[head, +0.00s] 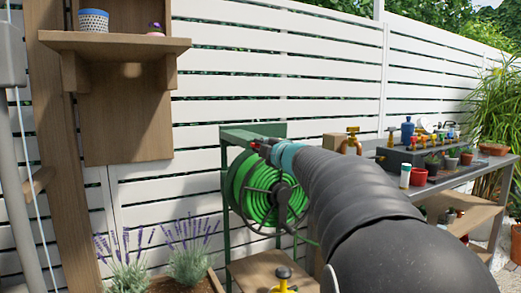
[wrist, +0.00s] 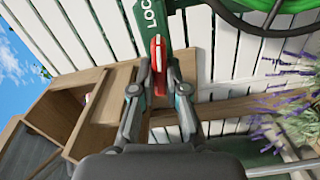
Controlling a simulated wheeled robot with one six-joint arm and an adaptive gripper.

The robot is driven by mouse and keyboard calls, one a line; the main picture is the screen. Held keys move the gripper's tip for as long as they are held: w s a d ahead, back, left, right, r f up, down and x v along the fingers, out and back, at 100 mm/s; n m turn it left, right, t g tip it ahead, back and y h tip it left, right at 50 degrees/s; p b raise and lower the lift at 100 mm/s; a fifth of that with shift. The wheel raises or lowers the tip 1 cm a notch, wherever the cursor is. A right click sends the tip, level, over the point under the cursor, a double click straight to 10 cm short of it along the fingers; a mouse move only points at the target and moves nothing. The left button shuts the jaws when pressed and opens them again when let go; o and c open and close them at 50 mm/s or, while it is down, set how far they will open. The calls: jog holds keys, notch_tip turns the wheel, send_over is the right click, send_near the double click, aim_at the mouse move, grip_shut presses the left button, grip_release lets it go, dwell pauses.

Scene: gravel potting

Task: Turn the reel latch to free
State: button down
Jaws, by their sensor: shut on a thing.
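The reel latch is a red lever (wrist: 157,58) on a green post marked "LOC" (wrist: 149,14) in the wrist view. My gripper (wrist: 158,82) is shut on the red latch, with one finger on each side of it. In the head view my gripper (head: 262,147) is at the upper part of the hose reel (head: 262,190), which carries a coiled green hose on a green stand (head: 226,212). My own arm hides part of the reel stand there. The rest of the lettering is cut off, so I cannot tell the latch's full marking.
A wooden shelf (head: 115,42) with a patterned pot (head: 93,21) hangs at upper left. Lavender (head: 190,262) grows below. A grey bench (head: 455,180) with pots and bottles stands at right. A white slatted fence (head: 280,60) runs behind.

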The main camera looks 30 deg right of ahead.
jog(key=shift+f+n, duration=0.1)
jog(key=shift+n, duration=0.9)
jog(key=c, duration=1.2)
grip_release()
jog(key=s, duration=1.2)
jog(key=shift+d, duration=0.2)
